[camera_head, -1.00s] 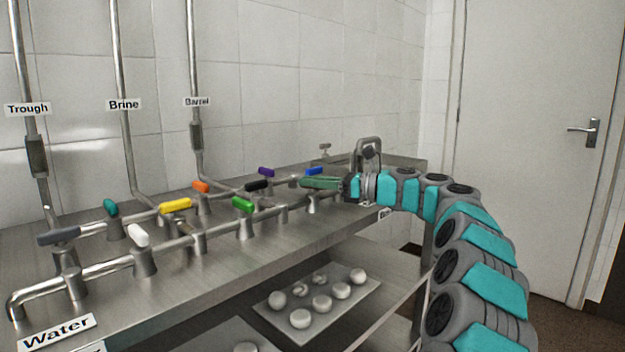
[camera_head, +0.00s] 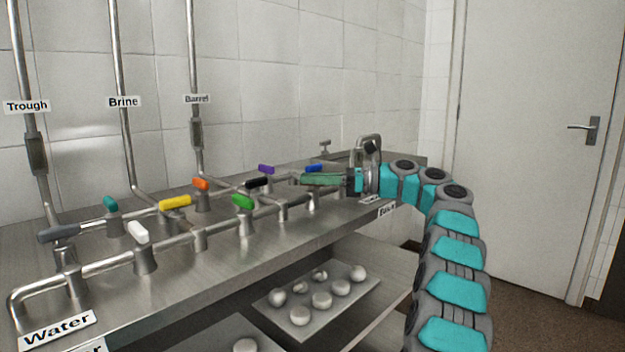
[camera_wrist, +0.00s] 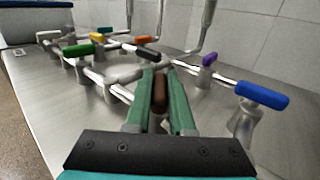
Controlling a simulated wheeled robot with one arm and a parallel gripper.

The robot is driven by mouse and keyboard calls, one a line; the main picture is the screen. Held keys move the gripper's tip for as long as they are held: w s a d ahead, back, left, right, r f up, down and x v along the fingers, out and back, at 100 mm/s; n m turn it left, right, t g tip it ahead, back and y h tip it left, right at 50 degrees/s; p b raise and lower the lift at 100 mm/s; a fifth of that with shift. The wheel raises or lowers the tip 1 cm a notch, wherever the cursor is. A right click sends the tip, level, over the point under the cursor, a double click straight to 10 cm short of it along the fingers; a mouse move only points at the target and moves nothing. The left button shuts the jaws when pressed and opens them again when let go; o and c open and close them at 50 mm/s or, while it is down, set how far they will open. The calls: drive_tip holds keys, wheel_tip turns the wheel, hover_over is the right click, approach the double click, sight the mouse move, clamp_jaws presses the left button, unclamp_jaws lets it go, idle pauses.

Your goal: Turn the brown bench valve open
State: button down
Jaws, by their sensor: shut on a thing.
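The brown valve handle (camera_wrist: 160,92) shows in the wrist view between the two green fingers of my gripper (camera_wrist: 160,72). My gripper is shut on it, with a finger on each side, and the handle runs lengthwise along the fingers. In the head view my gripper (camera_head: 304,180) reaches in from the right at the far end of the bench pipes, and its fingers hide most of the brown handle there. The valve's stem is hidden behind the fingers.
A blue valve (camera_wrist: 262,95) stands close to the right of my fingers in the wrist view, with a purple valve (camera_wrist: 209,59) behind. Black (camera_head: 257,183), green (camera_head: 243,202) and several other valves line the steel bench. A tray (camera_head: 360,289) sits on the lower shelf.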

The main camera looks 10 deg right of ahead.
idle(0.3)
drive_tip(key=c, duration=0.8)
unclamp_jaws()
drive_tip(key=v, duration=0.7)
drive_tip(key=shift+d, duration=0.25)
drive_tip(key=shift+s+d, duration=0.1)
drive_tip(key=shift+d, duration=0.05)
drive_tip(key=shift+o, duration=0.3)
